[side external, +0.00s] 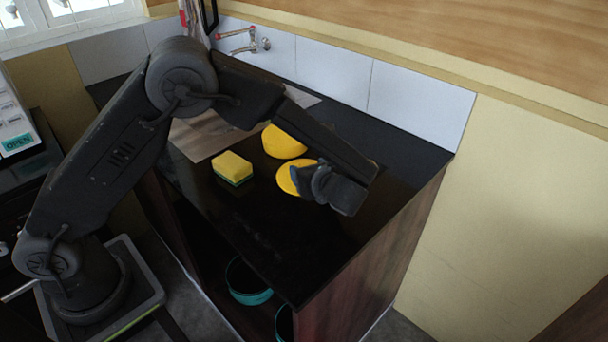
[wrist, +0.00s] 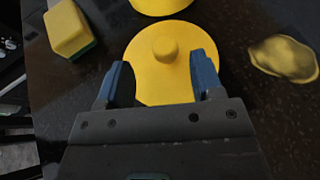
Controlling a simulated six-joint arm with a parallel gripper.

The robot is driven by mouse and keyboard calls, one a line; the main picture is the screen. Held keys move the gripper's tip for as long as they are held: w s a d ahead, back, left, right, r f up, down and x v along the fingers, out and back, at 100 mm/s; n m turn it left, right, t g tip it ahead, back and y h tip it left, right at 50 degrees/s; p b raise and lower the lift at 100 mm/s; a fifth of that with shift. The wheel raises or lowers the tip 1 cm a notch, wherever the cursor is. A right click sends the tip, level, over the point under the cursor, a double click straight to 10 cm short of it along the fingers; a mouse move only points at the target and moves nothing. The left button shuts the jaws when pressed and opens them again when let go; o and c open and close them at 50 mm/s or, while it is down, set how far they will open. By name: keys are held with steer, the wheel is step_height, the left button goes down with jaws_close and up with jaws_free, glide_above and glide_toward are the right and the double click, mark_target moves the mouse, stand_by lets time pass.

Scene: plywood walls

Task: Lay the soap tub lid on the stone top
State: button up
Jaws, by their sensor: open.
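The soap tub lid (wrist: 150,77) is a round yellow disc with a small knob in its middle. It lies on the dark stone top (side external: 240,222), and part of it also shows in the side external view (side external: 285,180). My gripper (wrist: 160,78) is open, with its two blue fingers on either side of the lid's knob and over the disc. I cannot tell whether the fingers touch the lid. A yellow round thing (side external: 284,142), likely the soap tub, stands just behind the lid; only its edge (wrist: 160,5) shows at the top of the wrist view.
A yellow and green sponge (side external: 232,168) lies left of the lid. A crumpled yellowish object (wrist: 283,58) lies to the right in the wrist view. The front stone top is clear.

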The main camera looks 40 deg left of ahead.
mark_target(305, 164)
steer(key=x, duration=0.5)
steer(key=shift+w+d, duration=0.15)
steer(key=shift+w, duration=0.05)
steer(key=c, duration=1.1)
steer(key=shift+r, duration=0.1)
